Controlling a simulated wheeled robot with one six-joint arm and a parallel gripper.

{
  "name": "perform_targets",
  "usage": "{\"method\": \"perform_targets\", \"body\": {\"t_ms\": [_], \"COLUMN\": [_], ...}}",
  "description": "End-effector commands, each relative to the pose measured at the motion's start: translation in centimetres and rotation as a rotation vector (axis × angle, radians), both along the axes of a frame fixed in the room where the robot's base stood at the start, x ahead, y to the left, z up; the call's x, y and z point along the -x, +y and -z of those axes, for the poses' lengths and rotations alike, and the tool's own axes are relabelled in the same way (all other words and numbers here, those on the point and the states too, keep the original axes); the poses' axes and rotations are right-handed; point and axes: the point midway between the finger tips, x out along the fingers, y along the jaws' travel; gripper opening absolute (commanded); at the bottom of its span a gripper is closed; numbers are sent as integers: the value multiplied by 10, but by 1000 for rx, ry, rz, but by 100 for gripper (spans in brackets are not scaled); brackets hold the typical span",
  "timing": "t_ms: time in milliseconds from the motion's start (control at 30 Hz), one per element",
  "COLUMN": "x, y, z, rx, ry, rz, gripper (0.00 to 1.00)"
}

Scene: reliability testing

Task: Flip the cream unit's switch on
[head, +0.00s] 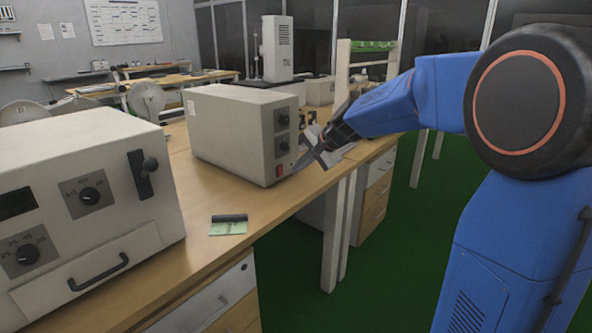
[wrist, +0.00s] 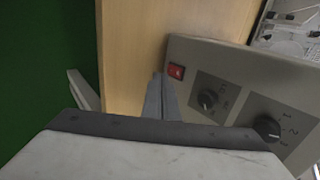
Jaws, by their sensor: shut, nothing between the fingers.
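The cream unit (head: 228,132) is a box standing on the wooden bench, with its control panel facing right. Its red rocker switch (head: 279,171) sits low on that panel, below two black knobs. The switch also shows in the wrist view (wrist: 176,71), near the panel's corner. My gripper (head: 318,160) is shut and empty in front of the panel, a little right of the switch. In the wrist view its fingertips (wrist: 160,78) point just beside the red switch. I cannot tell whether they touch the panel. Which way the rocker is tipped is too small to tell.
A larger cream unit (head: 85,215) with knobs, a lever and a drawer handle stands at the near left. A small notepad (head: 228,228) lies on the bench (head: 190,245). The bench edge runs below my gripper, with green floor (head: 290,290) beyond it.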

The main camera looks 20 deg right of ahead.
Motion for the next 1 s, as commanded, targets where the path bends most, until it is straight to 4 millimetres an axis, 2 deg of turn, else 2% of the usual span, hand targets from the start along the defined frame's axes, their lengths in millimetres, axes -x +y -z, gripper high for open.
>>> {"method": "perform_targets", "body": {"t_ms": [500, 700, 1000], "x": [43, 50, 51], "y": [-32, -37, -37], "z": [-58, -66, -66], "rx": [1, 0, 1], "ry": [-2, -1, -1], "rz": [1, 1, 0], "gripper": [0, 0, 0]}}
